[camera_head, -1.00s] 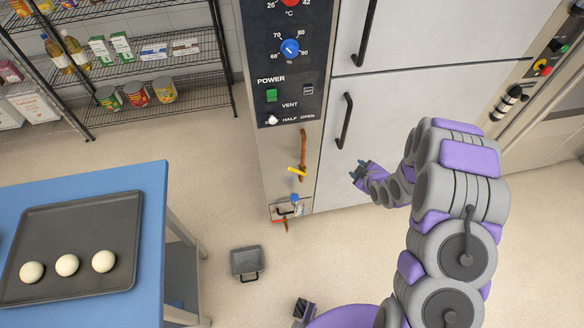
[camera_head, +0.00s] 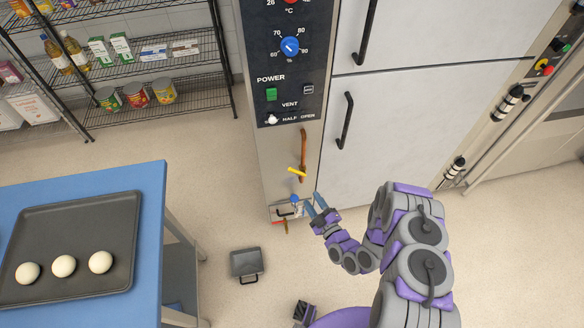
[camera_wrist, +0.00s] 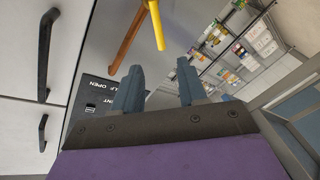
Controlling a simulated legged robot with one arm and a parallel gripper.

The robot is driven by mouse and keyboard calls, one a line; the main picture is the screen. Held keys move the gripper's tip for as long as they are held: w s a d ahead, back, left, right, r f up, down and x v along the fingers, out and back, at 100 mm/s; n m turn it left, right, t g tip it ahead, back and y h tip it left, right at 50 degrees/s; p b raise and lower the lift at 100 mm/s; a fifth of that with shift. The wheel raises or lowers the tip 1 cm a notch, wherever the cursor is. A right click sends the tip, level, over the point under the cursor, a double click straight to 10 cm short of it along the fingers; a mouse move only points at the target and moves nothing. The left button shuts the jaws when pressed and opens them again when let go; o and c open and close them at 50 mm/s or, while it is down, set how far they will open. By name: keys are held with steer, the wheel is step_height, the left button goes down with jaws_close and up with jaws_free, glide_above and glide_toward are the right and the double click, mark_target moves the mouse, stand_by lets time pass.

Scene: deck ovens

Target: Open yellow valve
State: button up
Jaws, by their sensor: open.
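The yellow valve handle (camera_head: 297,171) sits on a vertical copper pipe (camera_head: 303,150) low on the front of the oven cabinet. In the wrist view the yellow handle (camera_wrist: 156,24) shows at the top, just beyond and between my fingertips, with the copper pipe (camera_wrist: 130,36) to its left. My gripper (camera_head: 314,200) is open and empty. In the head view it is below and to the right of the yellow handle, apart from it. A blue valve handle (camera_head: 294,199) is lower down, close to my fingertips' left, and a red handle (camera_head: 279,222) is below that.
The control panel (camera_head: 288,60) is above the pipe. White doors with black handles (camera_head: 345,120) stand to the right. A blue table (camera_head: 152,215) with a tray (camera_head: 125,215) is at left. A dark grey bin (camera_head: 246,262) is on the floor. Wire shelves (camera_head: 160,68) stand behind.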

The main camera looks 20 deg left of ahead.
mark_target(297, 172)
steer(key=b+x, duration=0.4)
steer(key=x, duration=1.3)
steer(key=shift+w, duration=0.1)
jaws_close()
